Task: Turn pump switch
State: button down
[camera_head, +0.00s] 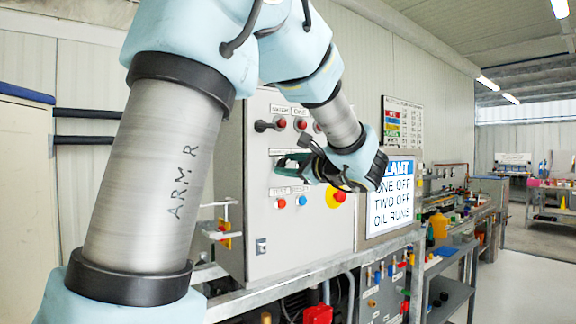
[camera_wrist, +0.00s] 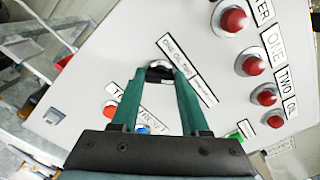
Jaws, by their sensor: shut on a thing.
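The pump switch (camera_wrist: 159,65) is a small dark knob on the pale control panel (camera_head: 258,225), beneath a label strip in the wrist view. My gripper (camera_wrist: 160,76) has its two green fingers on either side of the knob, shut on it. In the head view my gripper (camera_head: 281,163) reaches the panel front from the right. The fingers hide the switch there, and its turned position cannot be read.
Red lamps (camera_wrist: 234,20) run along the panel beside the switch. A blue button (camera_head: 302,200), a red button (camera_head: 281,203) and a red-and-yellow stop button (camera_head: 338,197) sit below my gripper. A sign board (camera_head: 392,195) stands close at the right.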

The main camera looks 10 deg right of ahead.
jog(key=shift+f, duration=0.1)
jog(key=shift+c, duration=2)
grip_release()
jog(key=b+v, duration=0.4)
jog(key=v, duration=0.7)
jog(key=shift+w, duration=0.1)
